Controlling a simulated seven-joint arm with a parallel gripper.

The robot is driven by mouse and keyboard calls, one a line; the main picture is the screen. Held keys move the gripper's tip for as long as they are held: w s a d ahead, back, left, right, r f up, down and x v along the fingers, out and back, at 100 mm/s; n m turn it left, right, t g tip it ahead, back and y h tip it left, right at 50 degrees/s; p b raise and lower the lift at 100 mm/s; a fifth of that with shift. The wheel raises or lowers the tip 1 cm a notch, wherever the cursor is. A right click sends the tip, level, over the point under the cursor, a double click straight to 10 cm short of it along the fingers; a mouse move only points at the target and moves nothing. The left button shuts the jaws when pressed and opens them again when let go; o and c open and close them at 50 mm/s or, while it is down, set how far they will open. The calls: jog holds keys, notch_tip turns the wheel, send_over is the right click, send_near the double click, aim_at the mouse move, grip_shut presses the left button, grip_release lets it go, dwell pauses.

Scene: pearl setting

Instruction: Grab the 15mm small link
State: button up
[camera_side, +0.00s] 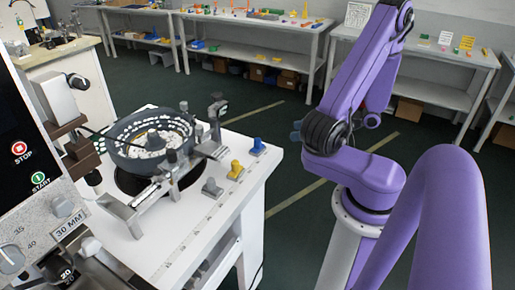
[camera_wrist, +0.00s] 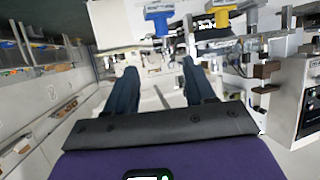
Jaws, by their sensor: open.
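Three small link-like pieces stand in a row near the white table's right edge in the side view: a blue one (camera_side: 257,147), a yellow one (camera_side: 235,170) and a grey one (camera_side: 211,188). Their size marks are too small to read, so I cannot tell which is the 15mm one. In the wrist view the blue piece (camera_wrist: 158,18) and the yellow piece (camera_wrist: 210,25) are at the top, beyond the fingertips. My gripper (camera_wrist: 158,66) is open with nothing between its dark fingers. In the side view my arm is right of the table, apart from the pieces.
A dark round bowl (camera_side: 150,140) with pale contents and metal fixtures stands left of the pieces. A control panel (camera_side: 25,150) with stop and start buttons is at far left. Shelved benches (camera_side: 250,22) line the back. Floor between table and arm is clear.

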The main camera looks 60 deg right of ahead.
aim_at(260, 139)
jog(key=x, duration=0.9)
jog(key=shift+w+a+f, duration=0.1)
jog(key=shift+w, duration=0.25)
jog(key=shift+a+x, duration=0.2)
jog(key=shift+x, duration=2.3)
jog(key=shift+s+f, duration=0.1)
jog(key=shift+f, duration=0.05)
grip_shut()
